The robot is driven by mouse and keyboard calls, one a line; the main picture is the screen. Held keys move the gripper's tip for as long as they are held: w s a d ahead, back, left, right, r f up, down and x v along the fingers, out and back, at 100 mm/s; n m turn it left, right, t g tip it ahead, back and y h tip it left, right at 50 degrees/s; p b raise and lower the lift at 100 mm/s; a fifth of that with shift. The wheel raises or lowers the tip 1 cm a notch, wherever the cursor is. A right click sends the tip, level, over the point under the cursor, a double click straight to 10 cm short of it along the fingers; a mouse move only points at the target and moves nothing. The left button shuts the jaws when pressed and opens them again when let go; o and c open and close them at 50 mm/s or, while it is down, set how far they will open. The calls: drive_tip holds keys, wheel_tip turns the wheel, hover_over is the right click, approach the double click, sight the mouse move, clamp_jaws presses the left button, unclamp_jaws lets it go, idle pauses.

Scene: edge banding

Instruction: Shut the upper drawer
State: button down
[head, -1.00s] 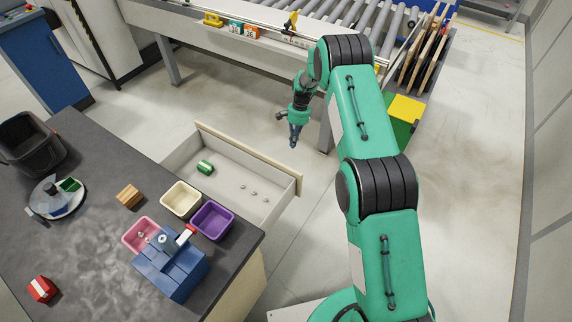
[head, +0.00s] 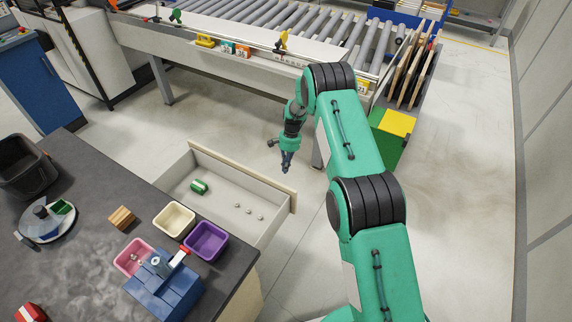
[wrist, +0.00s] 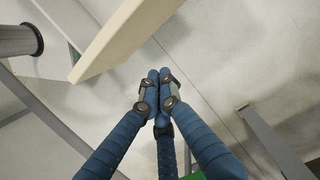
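The upper drawer (head: 270,188) is pulled out from under the dark worktop, with its pale front panel at the far side. Inside it lie a green cylinder-like item (head: 199,187) and several small metal pieces (head: 249,211). My gripper (head: 287,168) hangs just beyond the drawer front, near its right half, and looks apart from it. In the wrist view, the drawer front (wrist: 125,38) shows at the upper left of my gripper (wrist: 158,75). The blue fingers are together at their tips, with nothing seen between them.
The worktop (head: 85,235) carries cream (head: 174,219), purple (head: 205,240) and pink (head: 134,257) bins, a blue device (head: 165,288) and a wooden block (head: 121,217). A roller conveyor (head: 270,45) stands beyond. A green and yellow box (head: 392,135) is at right.

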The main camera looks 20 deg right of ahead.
drive_tip(key=s+a+f, duration=0.3)
drive_tip(key=s+f, duration=0.1)
drive_tip(key=f, duration=0.1)
drive_tip(key=shift+a+f, duration=0.2)
drive_tip(key=shift+a, duration=0.2)
idle(0.4)
drive_tip(key=s+a, duration=2.1)
drive_tip(key=shift+s+a+p, duration=0.4)
drive_tip(key=shift+w, duration=0.1)
